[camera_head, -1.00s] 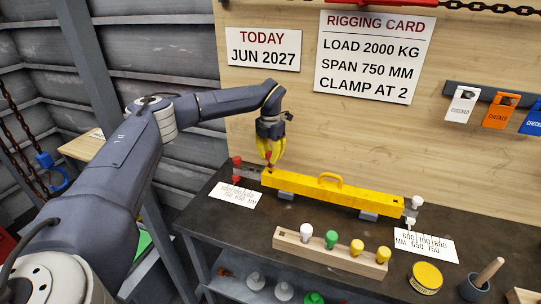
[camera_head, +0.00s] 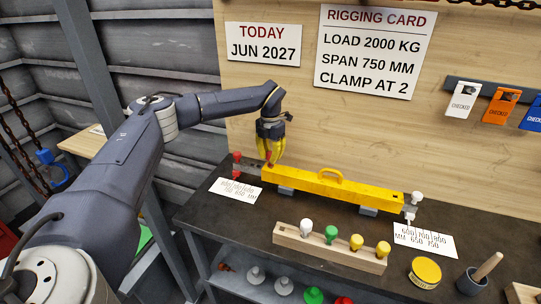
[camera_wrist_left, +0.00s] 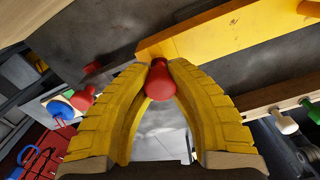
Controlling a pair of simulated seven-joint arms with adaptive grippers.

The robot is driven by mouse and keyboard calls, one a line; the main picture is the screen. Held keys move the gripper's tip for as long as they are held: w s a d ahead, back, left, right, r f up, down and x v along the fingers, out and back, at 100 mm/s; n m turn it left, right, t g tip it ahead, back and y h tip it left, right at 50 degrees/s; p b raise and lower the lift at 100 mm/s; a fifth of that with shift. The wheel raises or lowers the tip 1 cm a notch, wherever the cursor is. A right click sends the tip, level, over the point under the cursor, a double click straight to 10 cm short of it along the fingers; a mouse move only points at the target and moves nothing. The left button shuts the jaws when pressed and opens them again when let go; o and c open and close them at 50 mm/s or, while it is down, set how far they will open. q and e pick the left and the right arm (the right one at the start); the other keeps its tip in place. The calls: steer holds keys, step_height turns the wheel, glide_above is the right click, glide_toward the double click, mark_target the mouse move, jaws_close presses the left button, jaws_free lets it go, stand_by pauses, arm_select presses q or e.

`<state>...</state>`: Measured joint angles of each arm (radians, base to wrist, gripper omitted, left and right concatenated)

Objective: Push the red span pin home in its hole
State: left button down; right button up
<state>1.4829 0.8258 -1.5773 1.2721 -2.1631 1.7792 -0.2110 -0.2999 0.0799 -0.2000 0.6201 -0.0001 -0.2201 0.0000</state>
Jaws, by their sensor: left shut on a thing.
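My left gripper (camera_head: 270,163) is shut on a red span pin (camera_wrist_left: 160,80), with its fingertips low at the left end of the yellow spreader beam (camera_head: 340,189). In the left wrist view the pin's rounded red head shows between the two yellow fingers (camera_wrist_left: 160,68), beside the end of the beam (camera_wrist_left: 215,35). The pin's lower part and its hole are hidden, so I cannot tell how deep it sits. A second red piece (camera_head: 237,163) stands at the far left of the beam's end. My right gripper is not in view.
A wooden rack (camera_head: 330,249) with white, green and yellow knobs stands in front of the beam. Printed scale cards (camera_head: 240,188) lie near both beam ends. A yellow tin (camera_head: 425,272) and a dark pot (camera_head: 473,281) are at the right front.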

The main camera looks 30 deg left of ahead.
arm_select(q)
steer(key=shift+f, duration=0.2)
steer(key=c, duration=1.3)
jaws_free()
steer(key=shift+r, duration=0.1)
step_height(320, 180, up, 12)
steer(key=shift+f, duration=0.1)
steer(key=shift+d, duration=0.1)
